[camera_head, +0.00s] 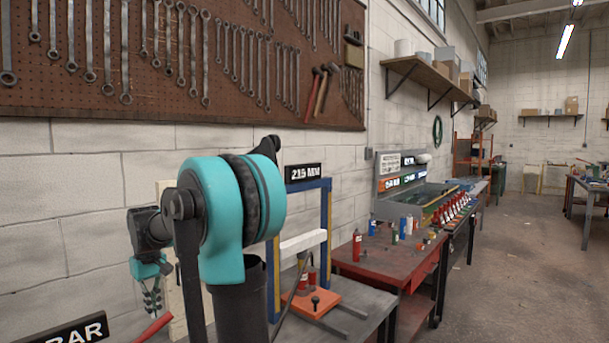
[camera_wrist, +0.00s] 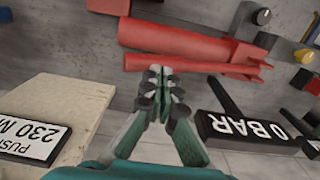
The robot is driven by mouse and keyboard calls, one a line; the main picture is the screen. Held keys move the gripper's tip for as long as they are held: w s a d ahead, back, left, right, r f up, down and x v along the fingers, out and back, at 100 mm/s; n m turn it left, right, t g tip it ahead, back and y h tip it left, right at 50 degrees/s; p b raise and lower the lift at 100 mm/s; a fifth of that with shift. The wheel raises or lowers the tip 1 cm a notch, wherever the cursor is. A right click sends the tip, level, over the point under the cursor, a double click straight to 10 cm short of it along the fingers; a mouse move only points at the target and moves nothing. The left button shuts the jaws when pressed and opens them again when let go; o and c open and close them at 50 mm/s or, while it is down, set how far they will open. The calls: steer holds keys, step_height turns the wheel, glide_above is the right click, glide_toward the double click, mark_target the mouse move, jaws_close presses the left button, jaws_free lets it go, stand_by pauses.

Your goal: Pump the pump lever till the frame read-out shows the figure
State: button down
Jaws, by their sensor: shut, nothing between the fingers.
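Red pump parts show in the wrist view: a thick red tube (camera_wrist: 180,40) and a thinner red bar (camera_wrist: 205,67) below it; I cannot tell for certain which is the lever. A red bar end (camera_head: 154,327) shows in the head view. My gripper (camera_wrist: 160,74) is shut and empty, its tips close to the thinner bar; contact is unclear. It also shows in the head view (camera_head: 152,300). The frame read-out (camera_head: 303,172) seems to say 215 MM. A gauge sign (camera_wrist: 250,130) reads 0 BAR. A placard (camera_wrist: 33,135) reads "PUS…" and 230 M, partly cut off.
The blue and yellow frame (camera_head: 327,220) stands behind my arm, with a white crossbar (camera_head: 303,242) and an orange base (camera_head: 315,298). A cream block (camera_wrist: 85,100) is left of my fingers. Knobs (camera_wrist: 263,17) stand at upper right. A red bench (camera_head: 385,262) stands beyond.

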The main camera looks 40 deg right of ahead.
stand_by(0.3)
steer(key=shift+f, duration=5.5)
steer(key=shift+r, duration=4.3)
